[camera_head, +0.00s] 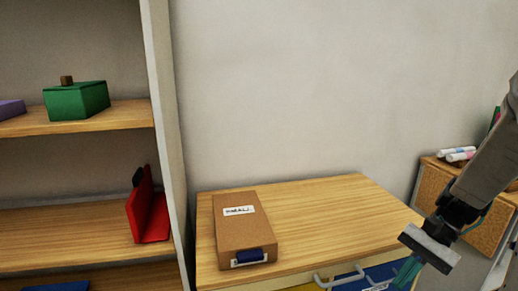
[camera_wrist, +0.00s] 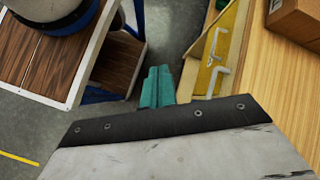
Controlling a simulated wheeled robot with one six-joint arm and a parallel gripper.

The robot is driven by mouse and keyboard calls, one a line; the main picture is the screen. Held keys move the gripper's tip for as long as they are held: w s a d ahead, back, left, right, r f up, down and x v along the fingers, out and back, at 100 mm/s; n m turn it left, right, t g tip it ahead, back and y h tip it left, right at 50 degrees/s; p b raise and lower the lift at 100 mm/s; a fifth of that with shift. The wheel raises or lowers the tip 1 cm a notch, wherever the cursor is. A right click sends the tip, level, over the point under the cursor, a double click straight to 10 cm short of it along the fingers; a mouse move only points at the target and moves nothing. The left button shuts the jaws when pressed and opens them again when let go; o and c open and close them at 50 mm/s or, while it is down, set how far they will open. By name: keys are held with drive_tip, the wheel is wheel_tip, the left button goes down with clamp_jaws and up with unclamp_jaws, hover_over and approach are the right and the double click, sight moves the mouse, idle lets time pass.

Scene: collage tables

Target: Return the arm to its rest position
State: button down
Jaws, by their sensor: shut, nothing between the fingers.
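My gripper (camera_head: 407,271) is at the lower right in the head view, in front of the right front edge of the wooden cabinet top (camera_head: 330,215). Its teal fingers are together with nothing between them. The fingers also show in the wrist view (camera_wrist: 157,87), above the floor beside the cabinet front. My arm comes down from the upper right in the head view.
A cardboard box (camera_head: 238,240) with a label and blue tab lies on the cabinet top. Drawer handles (camera_head: 338,278) stick out near my gripper. Left shelves hold a green box (camera_head: 76,101) and a red object (camera_head: 148,212). A cork-fronted box (camera_head: 468,205) stands right.

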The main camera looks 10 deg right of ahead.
drive_tip(key=s+a+r+n+t+h, duration=0.3)
drive_tip(key=s+a+r+n+h, duration=0.5)
drive_tip(key=a+r+n, duration=0.3)
wheel_tip(320, 180, up, 2)
drive_tip(key=shift+a+r, duration=0.15)
drive_tip(key=shift+a, duration=0.55)
drive_tip(key=shift+s, duration=0.1)
